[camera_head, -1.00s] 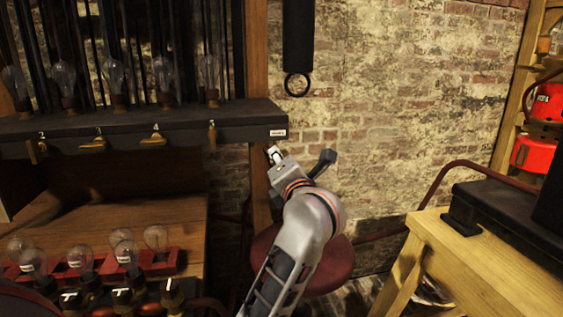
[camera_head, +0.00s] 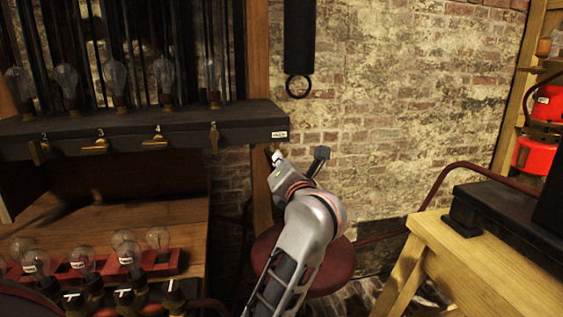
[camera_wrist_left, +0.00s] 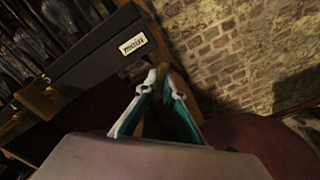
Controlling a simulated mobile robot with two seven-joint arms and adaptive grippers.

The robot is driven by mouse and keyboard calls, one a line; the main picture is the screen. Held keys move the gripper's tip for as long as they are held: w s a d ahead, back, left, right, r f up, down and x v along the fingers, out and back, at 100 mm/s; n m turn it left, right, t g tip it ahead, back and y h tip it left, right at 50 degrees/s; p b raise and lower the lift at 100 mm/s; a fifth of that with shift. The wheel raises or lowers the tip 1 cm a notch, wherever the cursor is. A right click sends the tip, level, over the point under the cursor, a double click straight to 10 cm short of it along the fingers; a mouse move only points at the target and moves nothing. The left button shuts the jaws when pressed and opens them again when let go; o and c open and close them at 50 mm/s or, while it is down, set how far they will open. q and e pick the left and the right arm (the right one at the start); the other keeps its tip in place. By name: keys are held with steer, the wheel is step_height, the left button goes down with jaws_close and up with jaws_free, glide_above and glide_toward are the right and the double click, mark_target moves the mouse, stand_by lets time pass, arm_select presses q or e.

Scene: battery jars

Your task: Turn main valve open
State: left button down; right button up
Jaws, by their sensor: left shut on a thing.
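My left gripper (camera_head: 275,155) reaches up to just below the white label at the right end of the dark shelf edge. In the left wrist view its fingers (camera_wrist_left: 160,74) come together at the tips. They are shut on a small brownish thing, which I take to be the main valve's handle; fingers and wrist hide nearly all of it. The label (camera_wrist_left: 133,44) sits just above and left of the fingertips. My right gripper is not in view.
Glass jars (camera_head: 162,75) stand on the dark shelf (camera_head: 240,118). More bulbs sit in a red rack (camera_head: 165,262) at lower left. A red round seat (camera_head: 335,270) is behind my left arm.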

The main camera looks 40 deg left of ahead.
arm_select(q)
steer(key=n+b, duration=0.1)
steer(key=n, duration=0.7)
steer(key=shift+f, duration=0.1)
steer(key=shift+n, duration=0.3)
stand_by(0.3)
steer(key=c, duration=2.2)
jaws_free()
steer(key=shift+d, duration=0.1)
steer(key=v, duration=0.7)
steer(key=shift+s+d, duration=0.15)
